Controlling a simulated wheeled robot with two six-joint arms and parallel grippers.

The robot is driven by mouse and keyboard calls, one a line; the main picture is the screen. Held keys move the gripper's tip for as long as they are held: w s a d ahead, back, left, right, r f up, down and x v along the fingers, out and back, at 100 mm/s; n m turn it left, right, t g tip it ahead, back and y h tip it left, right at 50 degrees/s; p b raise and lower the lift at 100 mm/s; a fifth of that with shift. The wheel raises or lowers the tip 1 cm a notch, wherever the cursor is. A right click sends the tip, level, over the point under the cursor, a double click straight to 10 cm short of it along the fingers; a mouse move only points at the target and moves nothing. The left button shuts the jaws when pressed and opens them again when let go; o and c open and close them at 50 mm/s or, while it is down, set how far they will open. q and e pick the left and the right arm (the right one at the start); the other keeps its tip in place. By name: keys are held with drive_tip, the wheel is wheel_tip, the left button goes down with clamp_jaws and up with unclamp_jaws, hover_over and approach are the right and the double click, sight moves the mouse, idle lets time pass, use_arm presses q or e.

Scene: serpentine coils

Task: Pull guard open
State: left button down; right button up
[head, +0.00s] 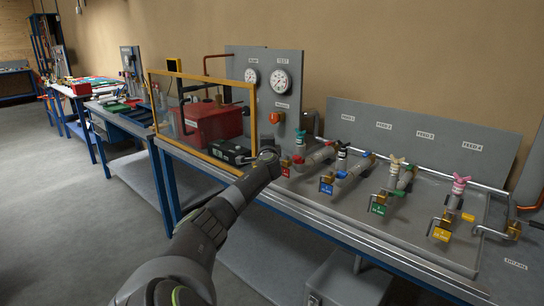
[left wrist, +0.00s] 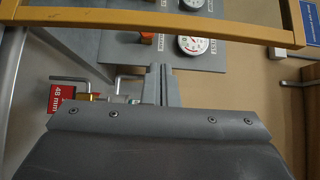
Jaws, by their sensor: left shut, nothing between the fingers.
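The guard (head: 252,112) is a clear panel in a yellow frame, standing upright at the left end of the bench, in front of a red box. In the left wrist view its yellow frame (left wrist: 150,20) crosses the top of the picture. My left gripper (left wrist: 163,72) is shut and empty, its fingertips pointing toward the frame. I cannot tell whether they touch it. In the head view my left wrist is beside the guard's lower right corner and the fingers are hidden. My right gripper is in neither view.
A gauge board (head: 290,105) with two dials and an orange knob stands behind the guard. A grey tray (head: 410,235) with several valves, pipes and coloured tags fills the bench to the right. A black device (head: 230,151) sits near the guard's lower edge. Open floor lies at the left.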

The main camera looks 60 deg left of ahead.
use_arm(q)
drive_tip(key=b+v, duration=0.1)
drive_tip(key=v, duration=0.9)
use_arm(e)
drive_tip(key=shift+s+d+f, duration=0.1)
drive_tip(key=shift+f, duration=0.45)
